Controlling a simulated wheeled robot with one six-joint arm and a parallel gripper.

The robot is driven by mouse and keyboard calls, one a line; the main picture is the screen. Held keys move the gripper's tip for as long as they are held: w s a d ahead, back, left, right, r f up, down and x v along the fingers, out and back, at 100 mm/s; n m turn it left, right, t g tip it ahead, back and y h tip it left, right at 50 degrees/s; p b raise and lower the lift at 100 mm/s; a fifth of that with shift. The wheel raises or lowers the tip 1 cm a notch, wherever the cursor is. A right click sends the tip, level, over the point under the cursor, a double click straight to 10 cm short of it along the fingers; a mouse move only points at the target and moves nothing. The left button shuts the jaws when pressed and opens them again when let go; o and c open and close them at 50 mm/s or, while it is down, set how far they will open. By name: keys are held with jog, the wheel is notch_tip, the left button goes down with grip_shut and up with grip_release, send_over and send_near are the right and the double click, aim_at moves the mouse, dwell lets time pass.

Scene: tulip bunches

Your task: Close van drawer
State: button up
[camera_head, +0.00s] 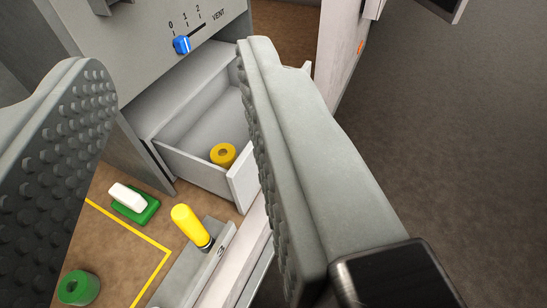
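The van drawer (196,167) is grey and stands pulled out of the grey cabinet (138,39). A yellow roll (223,154) lies inside it. My gripper (160,105) is open, with its two studded grey fingers wide apart and nothing between them. The right finger covers part of the drawer's right side and front. The left finger is at the left edge of the view. I cannot tell whether the right finger touches the drawer.
Below the drawer are a green-and-white block (133,201), a green roll (78,287) and a yellow-handled lever (190,225) on a grey plate. A blue knob (182,44) is on the cabinet face. Dark floor (450,150) at the right is clear.

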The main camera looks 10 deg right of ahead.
jog(key=w+d+f+m+g, duration=0.1)
jog(key=w+f+m+g, duration=0.1)
jog(key=w+f, duration=0.1)
jog(key=w+d+f+m, duration=0.1)
jog(key=w+f+m, duration=0.1)
jog(key=shift+w+d+f+g+h, duration=0.2)
jog(key=shift+d+g+h, duration=0.1)
jog(key=shift+d+g, duration=0.1)
grip_shut()
jog(key=w+d+f+m+g+y, duration=0.3)
jog(key=w+d+f+m, duration=0.15)
jog(key=f+m, duration=0.3)
jog(key=w+d+f+m+g+y, duration=0.25)
jog(key=w+d+f+m, duration=0.2)
jog(key=f+m, duration=0.35)
jog(key=w+d+f+m+g+y, duration=0.2)
jog(key=w+d+f+m+g, duration=0.25)
jog(key=f, duration=0.55)
jog(key=w+a+f+m+t, duration=0.1)
jog(key=w+a+f, duration=0.5)
jog(key=a+f, duration=0.1)
jog(key=shift+w+a, duration=0.4)
jog(key=shift+a, duration=0.2)
